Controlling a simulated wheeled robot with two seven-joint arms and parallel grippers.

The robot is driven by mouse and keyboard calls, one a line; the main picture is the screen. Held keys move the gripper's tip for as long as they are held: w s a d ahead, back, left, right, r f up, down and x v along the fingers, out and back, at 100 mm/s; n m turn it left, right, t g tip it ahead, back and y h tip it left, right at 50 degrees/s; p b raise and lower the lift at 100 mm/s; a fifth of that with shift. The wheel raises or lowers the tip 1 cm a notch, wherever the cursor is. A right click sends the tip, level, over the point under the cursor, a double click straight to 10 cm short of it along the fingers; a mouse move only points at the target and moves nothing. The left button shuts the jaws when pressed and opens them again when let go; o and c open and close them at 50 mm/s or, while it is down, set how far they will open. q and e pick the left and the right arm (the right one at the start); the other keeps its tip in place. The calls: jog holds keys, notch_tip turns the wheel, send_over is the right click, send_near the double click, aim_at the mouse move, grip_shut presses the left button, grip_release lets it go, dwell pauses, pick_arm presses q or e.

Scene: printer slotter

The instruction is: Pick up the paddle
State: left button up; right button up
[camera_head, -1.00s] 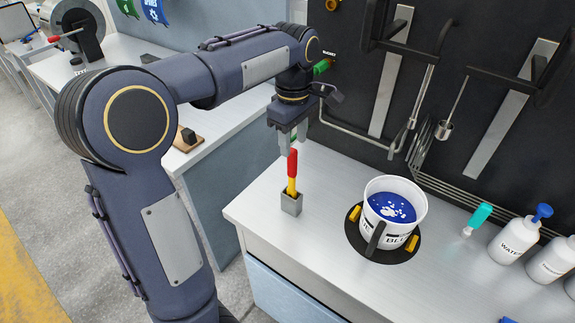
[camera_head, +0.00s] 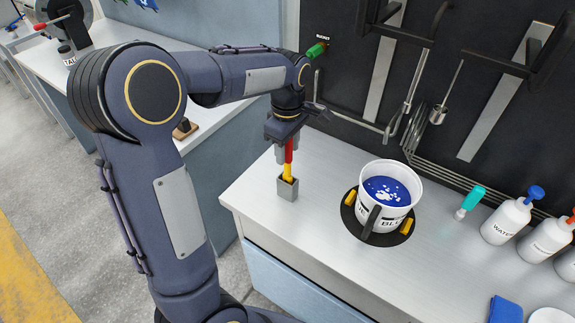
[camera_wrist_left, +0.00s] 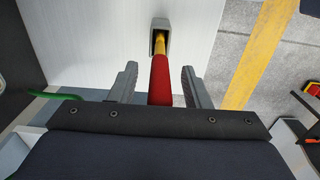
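The paddle (camera_head: 287,172) has a red upper part and a yellow lower part. It stands upright in a small grey holder (camera_head: 287,189) near the counter's left end. My left gripper (camera_head: 285,150) is above the holder, pointing down, with its fingers around the paddle's red part. In the left wrist view, the red part of the paddle (camera_wrist_left: 161,82) lies between the two open fingers, with a gap on each side. My right gripper is not in view.
A white bucket (camera_head: 383,228) of blue liquid stands in a dark round base right of the holder. A teal-handled brush (camera_head: 471,200), several white bottles (camera_head: 506,222) and a blue block (camera_head: 505,310) are at the right. A dark wall rack stands behind.

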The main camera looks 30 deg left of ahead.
pick_arm(q)
grip_shut()
jog(key=shift+r, duration=0.1)
